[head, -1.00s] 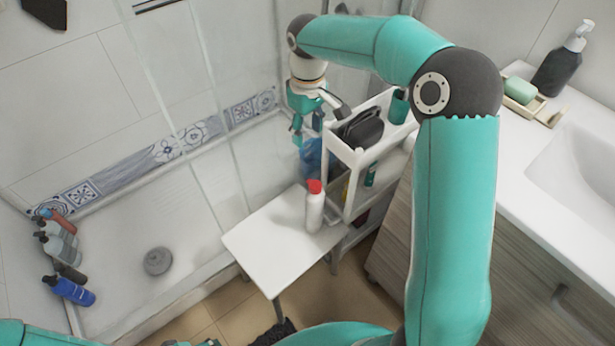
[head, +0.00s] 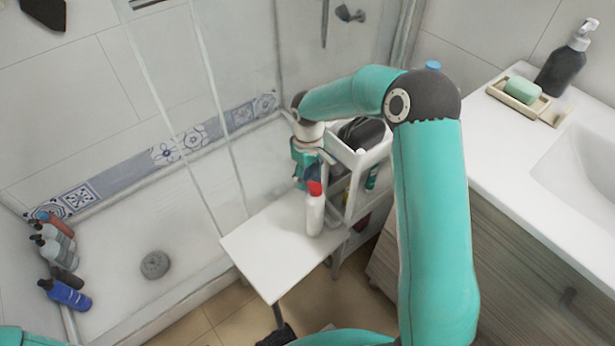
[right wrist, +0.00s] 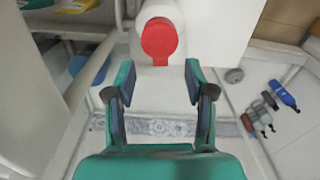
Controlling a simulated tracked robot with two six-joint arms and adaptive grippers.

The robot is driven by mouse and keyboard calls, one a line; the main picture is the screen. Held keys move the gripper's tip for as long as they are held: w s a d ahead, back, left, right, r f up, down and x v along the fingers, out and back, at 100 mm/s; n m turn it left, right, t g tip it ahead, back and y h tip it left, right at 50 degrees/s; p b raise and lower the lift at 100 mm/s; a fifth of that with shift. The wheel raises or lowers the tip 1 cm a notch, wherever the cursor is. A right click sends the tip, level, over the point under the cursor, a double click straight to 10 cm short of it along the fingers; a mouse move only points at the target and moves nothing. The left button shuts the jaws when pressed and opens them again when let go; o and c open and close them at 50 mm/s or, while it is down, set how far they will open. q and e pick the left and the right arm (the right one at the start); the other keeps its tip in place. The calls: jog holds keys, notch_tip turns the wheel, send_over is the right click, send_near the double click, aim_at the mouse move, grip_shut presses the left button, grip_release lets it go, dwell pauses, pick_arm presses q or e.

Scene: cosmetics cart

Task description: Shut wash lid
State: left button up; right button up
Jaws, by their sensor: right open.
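The wash is a white bottle (head: 315,214) with a red lid (head: 314,188), upright on the white side table near its cart-side edge. In the right wrist view, the red lid (right wrist: 160,40) shows as a round red face with white bottle (right wrist: 160,10) around and beyond it. I cannot tell how far the lid stands open. My right gripper (head: 311,176) is just behind the bottle top in the head view. In the right wrist view its fingers (right wrist: 159,72) are open and apart, with the lid ahead between their lines and nothing held. My left gripper is not visible.
The white side table (head: 270,255) is otherwise bare. A white cart (head: 358,160) with a dark item and bottles stands close on the right. Several bottles (head: 62,255) line the shower tray's left edge. A sink counter (head: 510,150) lies at far right.

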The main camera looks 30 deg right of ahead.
jog(key=shift+f, duration=0.3)
grip_shut()
jog(key=shift+g+p, duration=0.3)
grip_release()
dwell(0.4)
